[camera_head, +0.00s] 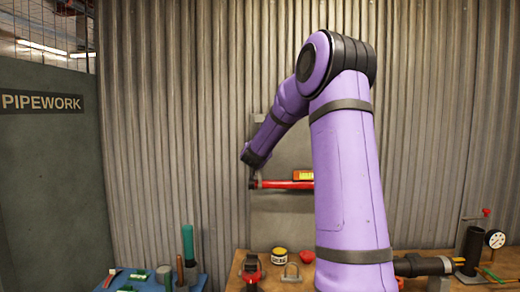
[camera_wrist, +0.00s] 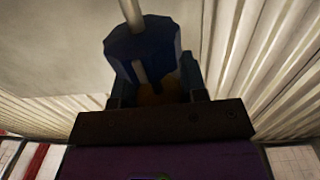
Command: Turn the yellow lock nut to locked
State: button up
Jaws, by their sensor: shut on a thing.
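In the wrist view my gripper (camera_wrist: 155,88) is shut on a dark blue faceted piece (camera_wrist: 132,48). A pale thin rod (camera_wrist: 131,12) runs across this piece. A dim orange-brown patch (camera_wrist: 157,98) shows deeper between the jaws; I cannot tell what it is. In the head view my gripper (camera_head: 253,183) is at the left end of a red horizontal bar (camera_head: 285,184) in front of a grey wall panel (camera_head: 285,150). A yellow block with dark marks (camera_head: 303,175) sits on the bar. I cannot make out a yellow lock nut for certain; my arm hides the bar's right part.
A wooden bench (camera_head: 238,282) below holds a yellow-topped tin (camera_head: 279,257), a red piece (camera_head: 307,257), a shackle (camera_head: 291,272) and a pressure gauge (camera_head: 495,239). A blue mat (camera_head: 102,287) with tools lies left. A corrugated wall stands close behind the panel.

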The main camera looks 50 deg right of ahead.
jog(key=m+g+h, duration=0.1)
jog(key=m+g, duration=0.1)
jog(key=g, duration=0.1)
jog(key=m+g+h, duration=0.1)
jog(key=m+g, duration=0.1)
jog(key=g, duration=0.1)
jog(key=m+g+h, duration=0.1)
jog(key=m+g, duration=0.1)
jog(key=g, duration=0.1)
jog(key=shift+s+d+f+m+g+h, duration=0.1)
jog(key=shift+s+m+g+h, duration=0.2)
jog(key=shift+g+h, duration=0.1)
jog(key=m+g, duration=0.2)
jog(key=g, duration=0.1)
jog(key=m+g+y, duration=0.1)
jog(key=m+g, duration=0.1)
jog(key=g, duration=0.1)
jog(key=s+m+g, duration=0.1)
jog(key=m+g, duration=0.1)
jog(key=shift+g+y, duration=0.3)
jog(key=shift+g, duration=0.1)
jog(key=o, duration=0.9)
jog(key=v, duration=1)
jog(key=shift+w+a, duration=0.25)
jog(key=shift+a, duration=0.05)
